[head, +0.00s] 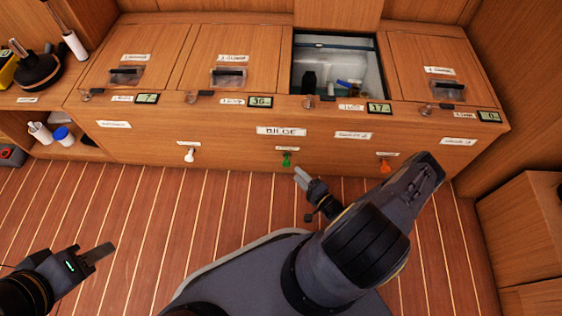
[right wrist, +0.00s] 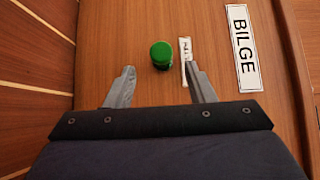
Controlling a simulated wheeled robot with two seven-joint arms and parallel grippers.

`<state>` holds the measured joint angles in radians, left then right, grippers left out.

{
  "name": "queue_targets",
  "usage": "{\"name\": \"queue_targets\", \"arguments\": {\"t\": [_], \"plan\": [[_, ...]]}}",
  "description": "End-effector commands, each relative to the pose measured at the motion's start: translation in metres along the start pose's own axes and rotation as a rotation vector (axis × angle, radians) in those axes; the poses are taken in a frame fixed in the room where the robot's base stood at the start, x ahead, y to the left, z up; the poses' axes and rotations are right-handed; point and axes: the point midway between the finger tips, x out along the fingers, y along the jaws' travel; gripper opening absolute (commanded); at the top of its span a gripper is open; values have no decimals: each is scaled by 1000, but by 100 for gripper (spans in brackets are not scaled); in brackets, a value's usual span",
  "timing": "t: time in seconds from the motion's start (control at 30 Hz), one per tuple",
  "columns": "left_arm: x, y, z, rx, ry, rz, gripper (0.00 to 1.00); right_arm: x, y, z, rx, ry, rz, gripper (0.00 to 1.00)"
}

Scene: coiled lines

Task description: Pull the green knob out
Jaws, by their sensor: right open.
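The green knob (head: 287,159) sits on the wooden front panel below the BILGE label, between a white knob (head: 189,155) and an orange knob (head: 384,165). In the right wrist view the green knob (right wrist: 161,54) is ahead of my right gripper (right wrist: 158,82), roughly between the lines of its two fingers. The right gripper is open and empty; its fingertips also show in the head view (head: 302,174), just below and right of the knob. I cannot tell whether they touch it. My left gripper (head: 99,253) is low at the left, away from the panel; its finger gap is unclear.
A small label (right wrist: 185,62) is beside the green knob, and the BILGE label (right wrist: 243,51) is farther right. Above, one locker (head: 338,70) stands open with items inside. A shelf at left holds a blue-lidded jar (head: 62,136). The plank floor before the panel is clear at left.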

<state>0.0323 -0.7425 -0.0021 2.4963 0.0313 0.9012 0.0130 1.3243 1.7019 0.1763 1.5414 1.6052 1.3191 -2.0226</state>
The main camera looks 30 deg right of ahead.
Motion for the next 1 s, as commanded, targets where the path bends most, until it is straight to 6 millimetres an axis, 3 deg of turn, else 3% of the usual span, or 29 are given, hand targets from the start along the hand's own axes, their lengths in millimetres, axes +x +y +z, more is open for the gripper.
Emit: {"name": "queue_targets", "arguments": {"t": [0.43, 0.83, 1.0], "plan": [[22, -10, 11, 0, 0, 0, 36, 65, 1, 1, 1, -6, -3, 49], [23, -10, 12, 0, 0, 0, 36, 74, -2, 1, 2, -6, -1, 49], [23, -10, 12, 0, 0, 0, 36, 74, -2, 1, 2, -6, -1, 27]]}}
